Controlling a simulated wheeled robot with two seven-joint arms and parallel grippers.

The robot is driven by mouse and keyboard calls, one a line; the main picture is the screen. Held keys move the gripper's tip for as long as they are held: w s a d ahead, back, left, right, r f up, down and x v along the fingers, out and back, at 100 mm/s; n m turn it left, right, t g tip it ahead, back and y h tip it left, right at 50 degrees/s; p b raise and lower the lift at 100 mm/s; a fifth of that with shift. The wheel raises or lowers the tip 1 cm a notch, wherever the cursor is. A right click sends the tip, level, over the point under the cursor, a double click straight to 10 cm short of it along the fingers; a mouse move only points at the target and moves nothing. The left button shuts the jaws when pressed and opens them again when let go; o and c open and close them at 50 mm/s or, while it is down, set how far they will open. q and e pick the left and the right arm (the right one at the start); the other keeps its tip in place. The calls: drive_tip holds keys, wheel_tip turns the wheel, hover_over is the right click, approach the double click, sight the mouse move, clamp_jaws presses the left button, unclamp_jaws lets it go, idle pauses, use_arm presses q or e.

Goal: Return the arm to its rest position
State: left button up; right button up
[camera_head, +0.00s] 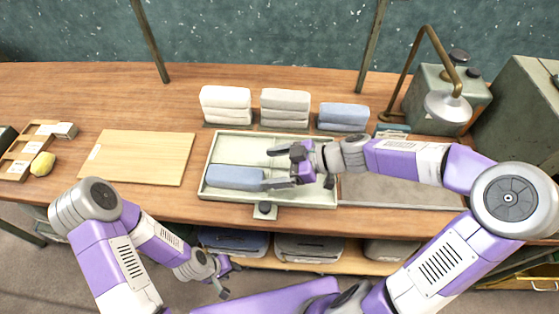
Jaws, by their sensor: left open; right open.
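My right gripper (268,168) reaches in from the right over a pale shallow tray (229,142). Its fingers are apart, with nothing between them. A folded blue-grey cloth (232,177) lies in the left front part of the tray, just left of the gripper. The lower finger is close to the cloth's right end; I cannot tell whether they touch. My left gripper (231,281) is low, in front of the table's front edge, with its fingers apart and empty.
Folded white stacks (226,104) (286,107) and a blue stack (343,115) stand behind the tray. A wooden board (140,157) lies left, a grey mat (395,190) right. A lamp (446,105) and metal canister stand back right.

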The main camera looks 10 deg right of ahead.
use_arm(q)
drive_tip(key=shift+r, duration=0.3)
use_arm(e)
drive_tip(key=shift+s+d+r, duration=0.25)
drive_tip(key=shift+d+r, duration=0.1)
drive_tip(key=shift+d, duration=0.25)
